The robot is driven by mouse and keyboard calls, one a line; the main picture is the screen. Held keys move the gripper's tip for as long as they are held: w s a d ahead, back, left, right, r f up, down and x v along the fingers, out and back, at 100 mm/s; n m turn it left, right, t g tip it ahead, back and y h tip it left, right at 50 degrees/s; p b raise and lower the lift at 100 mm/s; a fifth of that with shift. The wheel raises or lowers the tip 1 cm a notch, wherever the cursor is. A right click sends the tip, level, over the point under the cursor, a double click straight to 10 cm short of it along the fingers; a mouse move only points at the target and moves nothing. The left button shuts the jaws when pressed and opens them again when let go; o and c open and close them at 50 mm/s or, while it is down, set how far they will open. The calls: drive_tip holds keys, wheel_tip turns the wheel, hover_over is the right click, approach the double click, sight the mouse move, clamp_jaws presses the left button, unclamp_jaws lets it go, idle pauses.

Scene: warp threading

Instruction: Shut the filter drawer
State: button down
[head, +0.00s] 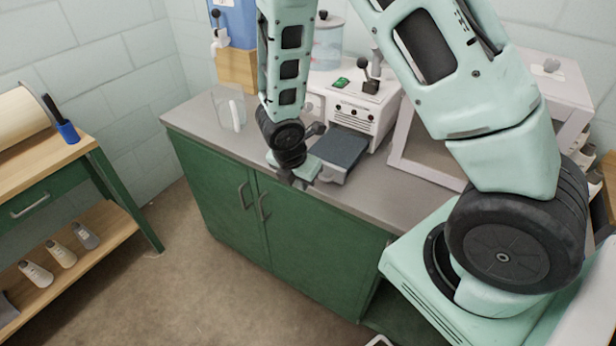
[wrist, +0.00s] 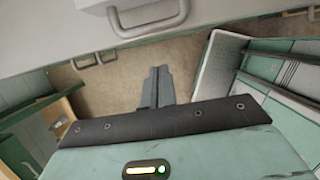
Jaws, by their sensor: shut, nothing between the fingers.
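The filter drawer (head: 340,150) stands pulled out from the lower front of the white machine (head: 352,107) on the counter; its dark top shows in the head view. In the wrist view, a pale front with a grey bar handle (wrist: 150,22) at the top edge looks like this drawer's. My gripper (head: 296,181) is beside the drawer's front end, over the counter's front edge, and hides part of that front. In the wrist view my gripper (wrist: 157,84) has its fingers together, with nothing between them. I cannot tell whether it touches the drawer.
The grey counter (head: 200,115) sits on a green cabinet (head: 225,205) with bar handles. A clear jug (head: 230,108) stands at its left, and a pale framed box (head: 430,150) stands right of the machine. A wooden workbench (head: 70,165) is at far left. Floor (head: 200,280) before the cabinet is clear.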

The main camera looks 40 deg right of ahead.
sight(341, 144)
drive_tip(key=shift+w+d+f, duration=0.1)
drive_tip(key=shift+w+d, duration=0.2)
drive_tip(key=shift+d, duration=0.5)
drive_tip(key=shift+w+d+f, duration=0.1)
drive_tip(key=shift+w+d, duration=0.2)
drive_tip(key=shift+d, duration=0.45)
drive_tip(key=shift+r, duration=0.1)
drive_tip(key=w+d+p, duration=0.2)
drive_tip(key=d, duration=0.2)
drive_tip(key=w+d+p, duration=0.1)
drive_tip(key=d+p, duration=0.2)
drive_tip(key=d, duration=0.2)
drive_tip(key=w+d+p, duration=0.2)
drive_tip(key=d, duration=0.3)
drive_tip(key=shift+w+d+r, duration=0.1)
drive_tip(key=shift+w+r, duration=0.05)
drive_tip(key=shift+w, duration=0.15)
drive_tip(key=shift+w+d+p, duration=0.35)
drive_tip(key=shift+d+p, duration=0.05)
drive_tip(key=shift+d, duration=0.3)
